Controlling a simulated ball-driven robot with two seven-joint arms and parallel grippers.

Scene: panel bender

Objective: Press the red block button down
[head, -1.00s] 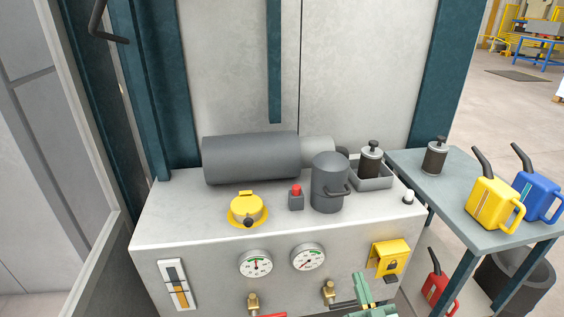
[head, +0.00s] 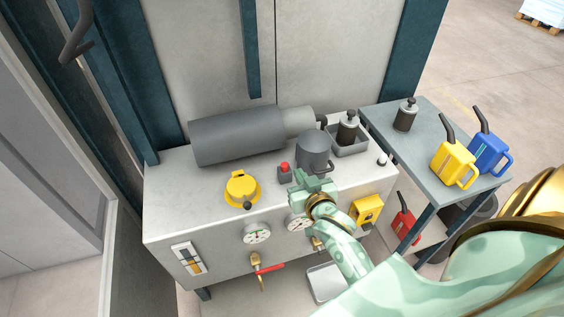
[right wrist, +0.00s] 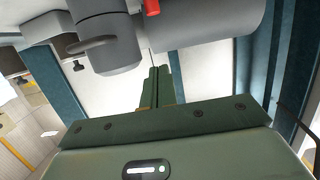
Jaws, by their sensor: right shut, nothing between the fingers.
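The red block button (head: 285,167) sits on a small grey block (head: 285,177) on top of the light grey cabinet. Its red cap stands up above the block. The red button also shows at the top edge of the right wrist view (right wrist: 151,7), partly cut off. My right gripper (head: 300,178) is shut and empty, just right of the button and over the cabinet's front part. Its closed fingers also show in the right wrist view (right wrist: 159,72), apart from the red cap. My left gripper is out of view.
A dark grey pitcher (head: 313,148) stands right behind my gripper. A large grey cylinder (head: 236,138) lies behind the button. A yellow capped fitting (head: 242,188) is to its left. The cabinet top (head: 180,190) is clear at left. A side table (head: 385,120) holds cans.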

